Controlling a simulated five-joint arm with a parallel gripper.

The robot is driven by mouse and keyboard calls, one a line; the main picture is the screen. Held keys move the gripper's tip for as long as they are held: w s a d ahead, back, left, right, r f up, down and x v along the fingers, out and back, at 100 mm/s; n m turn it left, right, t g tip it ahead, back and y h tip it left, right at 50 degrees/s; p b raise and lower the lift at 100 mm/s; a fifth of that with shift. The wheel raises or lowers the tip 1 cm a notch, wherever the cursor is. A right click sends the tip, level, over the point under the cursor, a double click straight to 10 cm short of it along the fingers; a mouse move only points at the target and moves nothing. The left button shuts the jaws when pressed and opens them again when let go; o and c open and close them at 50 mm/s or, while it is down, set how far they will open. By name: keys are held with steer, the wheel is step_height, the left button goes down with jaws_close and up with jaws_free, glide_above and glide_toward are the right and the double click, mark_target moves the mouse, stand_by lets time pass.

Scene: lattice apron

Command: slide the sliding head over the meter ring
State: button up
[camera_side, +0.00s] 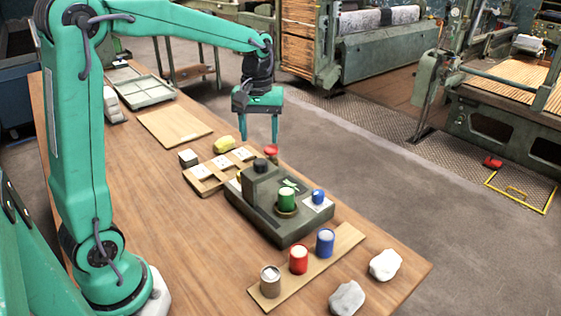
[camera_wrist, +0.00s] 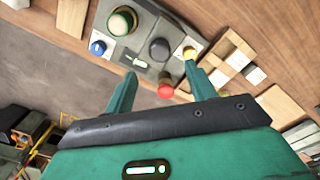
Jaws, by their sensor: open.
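A dark grey-green device (camera_side: 272,228) stands on the table. The sliding head looks to be its raised block (camera_side: 262,183) with a round black knob on top; the knob shows in the wrist view (camera_wrist: 159,49). A green canister (camera_side: 286,199) stands on the device to the right of the block, with a brass-coloured rim at its base that may be the meter ring (camera_side: 286,213). The block is beside the canister, not over it. My gripper (camera_side: 260,140) is open and empty, above the table behind the block. Its fingers also show in the wrist view (camera_wrist: 160,76).
A blue canister (camera_side: 318,197) sits on a white pad on the device. A red knob (camera_side: 271,151) stands close under my gripper. Red (camera_side: 298,259) and blue (camera_side: 325,242) cans and a grey can (camera_side: 270,281) stand on a board. A wooden tray (camera_side: 207,180) lies left of the device.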

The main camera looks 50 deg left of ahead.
mark_target(260, 161)
steer(key=shift+f, duration=3.8)
